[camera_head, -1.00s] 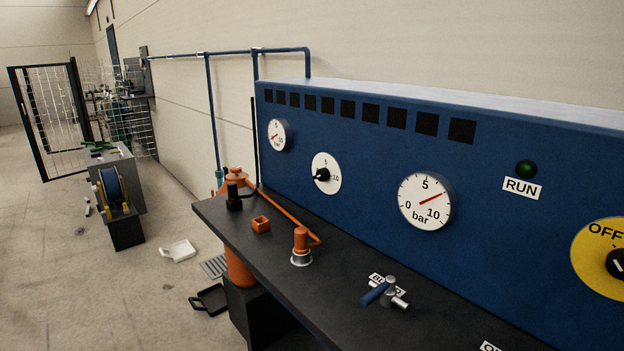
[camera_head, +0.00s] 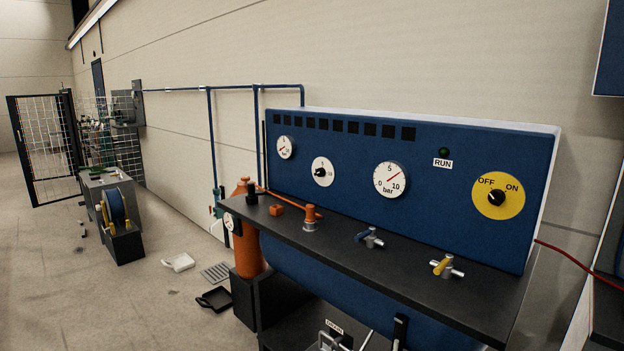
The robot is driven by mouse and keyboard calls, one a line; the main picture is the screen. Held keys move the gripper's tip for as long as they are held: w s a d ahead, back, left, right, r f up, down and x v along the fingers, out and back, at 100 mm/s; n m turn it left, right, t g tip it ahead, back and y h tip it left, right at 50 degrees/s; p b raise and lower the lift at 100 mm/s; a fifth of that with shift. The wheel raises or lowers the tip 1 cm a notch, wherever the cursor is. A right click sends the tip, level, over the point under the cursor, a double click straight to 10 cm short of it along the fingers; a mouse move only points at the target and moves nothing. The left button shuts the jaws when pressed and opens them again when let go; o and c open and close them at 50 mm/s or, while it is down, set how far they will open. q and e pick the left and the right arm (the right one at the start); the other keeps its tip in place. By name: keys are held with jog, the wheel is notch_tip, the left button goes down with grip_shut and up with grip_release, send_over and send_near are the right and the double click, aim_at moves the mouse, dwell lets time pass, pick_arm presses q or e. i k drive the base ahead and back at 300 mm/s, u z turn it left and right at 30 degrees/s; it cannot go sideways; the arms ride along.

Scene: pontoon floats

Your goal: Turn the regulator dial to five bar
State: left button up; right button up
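The dial (camera_head: 317,181) is a white disc with a black knob on the blue panel (camera_head: 340,205). It has 5 at its top and 10 at its right. The knob's pointer seems to face left, but it is small here. Right of it, a large bar gauge (camera_head: 389,187) has a red needle pointing up and right, past the 5. A smaller bar gauge (camera_head: 284,147) sits at the panel's upper left. Neither of my grippers is in view.
A black bench top (camera_head: 400,262) juts out below the panel, with an orange fitting (camera_head: 310,216), a blue-handled valve (camera_head: 369,238) and a yellow-handled valve (camera_head: 446,267). A yellow OFF/ON switch (camera_head: 510,208) is at right. Black (camera_head: 215,299) and white (camera_head: 179,262) trays lie on the floor.

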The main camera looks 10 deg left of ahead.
aim_at(321, 172)
jog(key=u, duration=0.75)
jog(key=i, duration=1.25)
jog(key=z, duration=0.3)
